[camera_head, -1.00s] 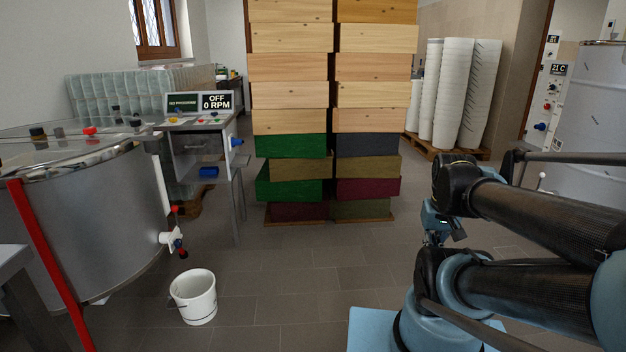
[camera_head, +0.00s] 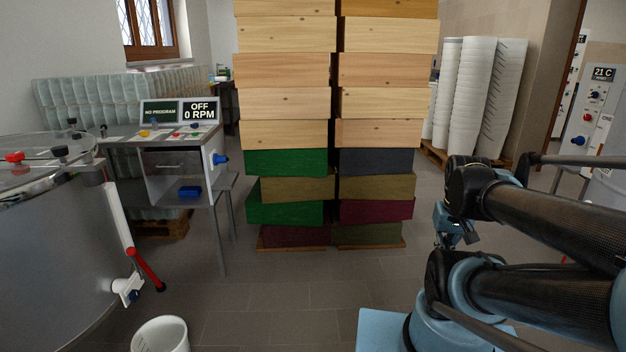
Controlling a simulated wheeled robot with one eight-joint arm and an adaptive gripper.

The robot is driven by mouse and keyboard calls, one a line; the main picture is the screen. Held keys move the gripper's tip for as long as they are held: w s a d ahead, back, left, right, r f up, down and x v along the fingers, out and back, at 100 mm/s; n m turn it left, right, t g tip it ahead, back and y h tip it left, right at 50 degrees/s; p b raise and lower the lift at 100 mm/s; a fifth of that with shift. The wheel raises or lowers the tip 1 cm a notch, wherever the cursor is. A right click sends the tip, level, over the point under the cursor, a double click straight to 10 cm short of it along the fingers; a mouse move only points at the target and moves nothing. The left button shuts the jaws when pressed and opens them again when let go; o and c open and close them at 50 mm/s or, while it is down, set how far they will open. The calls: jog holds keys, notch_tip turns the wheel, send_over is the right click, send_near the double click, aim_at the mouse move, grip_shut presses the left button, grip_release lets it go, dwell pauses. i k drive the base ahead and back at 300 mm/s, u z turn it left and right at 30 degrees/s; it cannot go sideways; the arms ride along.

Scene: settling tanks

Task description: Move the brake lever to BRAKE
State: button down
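I cannot make out a lever marked BRAKE in the head view. A large grey metal tank (camera_head: 50,250) stands at the left, with a clear lid and black and red knobs on top. A red-handled lever (camera_head: 147,268) slants beside a white valve (camera_head: 127,289) low on its side. My arm is folded at the right, well apart from the tank. The end of my arm (camera_head: 458,228) hangs by the wrist, small, dark and partly hidden behind my lower arm joint. Its fingers cannot be made out.
A control desk (camera_head: 168,165) beside the tank carries screens reading "NO PROGRAM" and "OFF 0 RPM". A white bucket (camera_head: 161,337) stands in front of the tank. Stacked wooden boxes (camera_head: 290,105) block the middle. White bucket stacks (camera_head: 470,95) stand behind right. Floor before the boxes is clear.

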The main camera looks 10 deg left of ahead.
aim_at(103, 127)
jog(key=u, duration=0.1)
jog(key=i, duration=1.05)
jog(key=u, duration=0.65)
jog(key=i, duration=1.05)
jog(key=u, duration=1.05)
jog(key=i, duration=1.15)
jog(key=u, duration=0.55)
